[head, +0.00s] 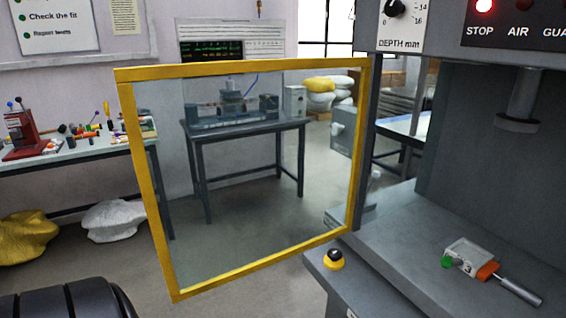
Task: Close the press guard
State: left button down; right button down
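The press guard (140,180) is a clear panel in a yellow frame. It stands open, swung out to the left from the press's left upright (368,130), where its right edge meets the machine. The press (480,130) has a grey body, and its work space is uncovered. A ram (518,115) hangs inside, above the bed (410,225). Neither of my grippers is in the head view.
On the bed lies a small block with a green part (450,257) and an orange-collared metal handle (515,288). A black and yellow button (333,259) sits at the bed's front left corner. Benches (85,145) and sacks (112,220) stand behind. A red STOP light (484,6) is lit.

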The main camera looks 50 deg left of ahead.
aim_at(124, 77)
jog(key=j+z, duration=0.1)
jog(key=j, duration=0.35)
jog(key=j+z, duration=0.15)
jog(key=j, duration=0.3)
jog(key=k+j+z, duration=0.1)
jog(key=j, duration=0.35)
jog(key=j+z, duration=0.15)
jog(key=j, duration=0.25)
jog(key=k+j+z, duration=0.1)
jog(key=j, duration=0.35)
jog(key=k+j+z, duration=0.15)
jog(key=j, duration=0.25)
jog(key=k+j+z, duration=0.1)
jog(key=j, duration=0.3)
jog(key=k+j+z, duration=0.1)
jog(key=j, duration=0.3)
jog(key=k, duration=0.1)
